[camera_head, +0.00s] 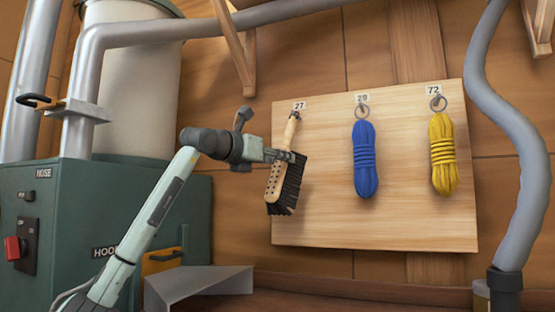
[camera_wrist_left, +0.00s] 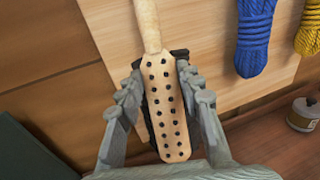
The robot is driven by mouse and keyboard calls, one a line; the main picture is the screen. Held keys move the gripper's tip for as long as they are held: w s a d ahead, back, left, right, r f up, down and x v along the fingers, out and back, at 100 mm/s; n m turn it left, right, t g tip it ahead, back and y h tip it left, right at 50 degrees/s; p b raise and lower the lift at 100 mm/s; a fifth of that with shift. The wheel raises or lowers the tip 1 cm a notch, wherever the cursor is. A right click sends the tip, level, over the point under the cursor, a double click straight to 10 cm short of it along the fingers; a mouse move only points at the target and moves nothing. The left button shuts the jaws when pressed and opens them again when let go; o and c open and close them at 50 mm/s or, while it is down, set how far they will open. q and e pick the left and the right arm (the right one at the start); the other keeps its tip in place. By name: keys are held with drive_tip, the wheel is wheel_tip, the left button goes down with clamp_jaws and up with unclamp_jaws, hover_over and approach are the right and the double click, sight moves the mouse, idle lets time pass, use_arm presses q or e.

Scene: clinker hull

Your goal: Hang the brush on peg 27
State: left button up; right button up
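The brush (camera_head: 276,180) has a pale wooden handle, a perforated wooden back and black bristles. It is in front of the left part of the pegboard, tilted with its lower end to the left. Its handle top is right by peg 27, under the label 27 (camera_head: 299,105); I cannot tell whether it is on the peg. My left gripper (camera_head: 284,156) is shut on the brush, fingers on both sides of its head. In the left wrist view the brush (camera_wrist_left: 167,100) lies between the fingers, its handle pointing up. My right gripper is not in view.
A green machine (camera_head: 75,215) with a drum and pipes stands at left. A grey hose (camera_head: 510,130) runs down the right.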

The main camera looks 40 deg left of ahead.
use_arm(q)
drive_tip(key=o, duration=0.5)
drive_tip(key=shift+s, duration=0.1)
drive_tip(key=s, duration=1.2)
drive_tip(key=shift+a+r, duration=0.15)
